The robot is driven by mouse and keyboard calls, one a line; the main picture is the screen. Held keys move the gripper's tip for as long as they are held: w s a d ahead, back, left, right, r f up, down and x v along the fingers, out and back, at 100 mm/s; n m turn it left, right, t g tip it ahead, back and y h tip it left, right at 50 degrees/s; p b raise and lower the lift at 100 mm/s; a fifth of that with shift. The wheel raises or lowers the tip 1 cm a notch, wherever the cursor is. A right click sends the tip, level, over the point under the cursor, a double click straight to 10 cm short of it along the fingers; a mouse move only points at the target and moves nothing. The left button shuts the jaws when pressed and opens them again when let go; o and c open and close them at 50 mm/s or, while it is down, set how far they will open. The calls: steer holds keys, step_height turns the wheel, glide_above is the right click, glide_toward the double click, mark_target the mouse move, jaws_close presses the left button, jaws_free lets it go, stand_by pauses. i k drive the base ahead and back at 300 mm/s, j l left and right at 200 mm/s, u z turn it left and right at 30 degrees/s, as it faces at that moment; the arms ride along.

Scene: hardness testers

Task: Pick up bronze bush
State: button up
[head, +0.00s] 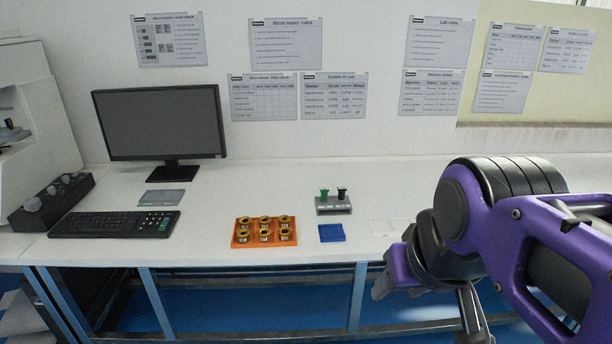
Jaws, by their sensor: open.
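Several bronze-coloured bushes (264,223) stand in two rows in an orange tray (237,246) on the white bench, near its front edge. Each shows a round gold rim with a dark opening and a pale mark on its front side. My gripper (428,314) is at the lower right, in front of the bench edge and well to the right of the tray. Its fingers are apart and nothing shows between them. Part of the gripper is hidden behind my purple arm.
A blue block (331,233) lies right of the tray, with a grey stand (333,207) holding green and black pieces behind it. A monitor (161,123), keyboard (115,224) and dark control box (52,199) are left. Bench space between keyboard and tray is clear.

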mark_target(243, 235)
steer(key=i+j, duration=0.7)
steer(key=j, duration=0.25)
